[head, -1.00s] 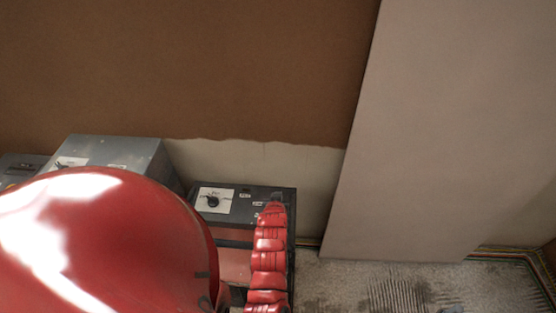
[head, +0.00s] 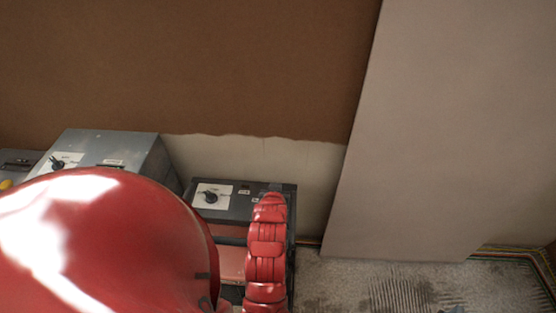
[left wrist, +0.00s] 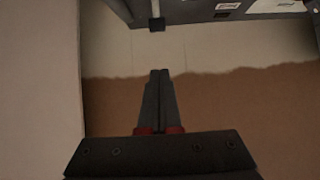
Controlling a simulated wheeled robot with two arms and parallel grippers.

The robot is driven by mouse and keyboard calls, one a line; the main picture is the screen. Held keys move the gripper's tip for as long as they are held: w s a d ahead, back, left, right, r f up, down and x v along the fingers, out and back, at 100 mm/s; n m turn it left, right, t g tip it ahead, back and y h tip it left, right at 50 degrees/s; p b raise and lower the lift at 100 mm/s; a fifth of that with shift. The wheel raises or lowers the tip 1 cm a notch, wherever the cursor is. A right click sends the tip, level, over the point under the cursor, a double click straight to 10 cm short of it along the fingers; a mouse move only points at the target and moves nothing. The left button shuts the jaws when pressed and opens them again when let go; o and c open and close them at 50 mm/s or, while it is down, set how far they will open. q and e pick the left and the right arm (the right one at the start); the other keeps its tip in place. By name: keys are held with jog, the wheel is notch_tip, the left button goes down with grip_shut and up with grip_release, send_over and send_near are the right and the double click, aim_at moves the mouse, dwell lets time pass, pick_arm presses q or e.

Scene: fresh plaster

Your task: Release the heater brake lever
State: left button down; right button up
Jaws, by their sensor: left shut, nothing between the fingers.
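The heater seems to be the dark box (head: 230,208) with a dial (head: 211,197) on a white plate, low against the wall in the head view. Its front and right part are partly hidden by red arm parts. In the left wrist view a dark box edge (left wrist: 200,12) shows at the top, with a pale rod ending in a black tip (left wrist: 157,25). The rod may be the brake lever; I cannot tell for sure. My left gripper (left wrist: 160,73) is shut and empty, its fingertips apart from the black tip and below it in that view. My right gripper is not in view.
A taller grey box (head: 110,150) with a dial stands left of the heater. Behind is a wall, brown plaster (head: 200,70) above a pale bare strip (head: 300,165). A large pale panel (head: 430,130) stands at right. The rough floor (head: 350,285) in front of it is mostly clear.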

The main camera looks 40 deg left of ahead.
pick_arm(q)
jog(key=v, duration=0.3)
jog(key=shift+w+a+p, duration=0.1)
jog(key=shift+p, duration=0.25)
